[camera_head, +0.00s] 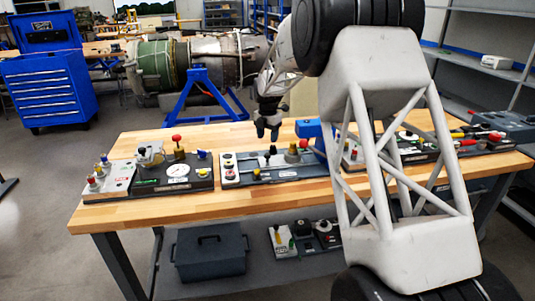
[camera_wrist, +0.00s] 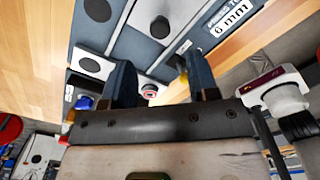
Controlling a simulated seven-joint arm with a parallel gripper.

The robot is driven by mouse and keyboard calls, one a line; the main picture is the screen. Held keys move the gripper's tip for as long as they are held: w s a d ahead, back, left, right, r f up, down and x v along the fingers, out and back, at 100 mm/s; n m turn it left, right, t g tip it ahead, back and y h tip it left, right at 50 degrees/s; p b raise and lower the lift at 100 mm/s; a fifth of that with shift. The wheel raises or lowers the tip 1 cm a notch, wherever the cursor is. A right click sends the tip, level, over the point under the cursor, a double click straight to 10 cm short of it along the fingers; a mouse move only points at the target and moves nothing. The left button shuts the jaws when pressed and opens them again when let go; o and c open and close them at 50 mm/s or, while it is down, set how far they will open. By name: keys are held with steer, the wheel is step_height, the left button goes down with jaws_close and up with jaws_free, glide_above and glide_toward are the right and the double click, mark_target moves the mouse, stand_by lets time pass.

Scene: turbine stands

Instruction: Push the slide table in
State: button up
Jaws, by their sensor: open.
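My gripper (camera_head: 267,129) hangs fingers-down above the middle panel (camera_head: 232,181) on the wooden bench, with a gap between its fingers. In the wrist view, the two dark fingers (camera_wrist: 161,85) stand apart with nothing held between them. Behind them lies a grey-blue panel (camera_wrist: 130,48) with black round parts and a "6 mm" label. A blue block (camera_head: 308,129) stands at the right end of the middle panel, partly hidden by my arm. I cannot tell for certain which part is the slide table or how far out it is.
A left panel (camera_head: 148,187) with knobs and a gauge sits on the workbench (camera_head: 100,216). More panels and tools lie to the right, partly behind my arm. A grey box (camera_head: 210,254) is on the lower shelf. A turbine and a blue tool cabinet (camera_head: 45,88) stand behind.

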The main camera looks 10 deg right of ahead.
mark_target(267, 154)
steer(key=shift+f, duration=0.15)
steer(key=shift+f, duration=3.85)
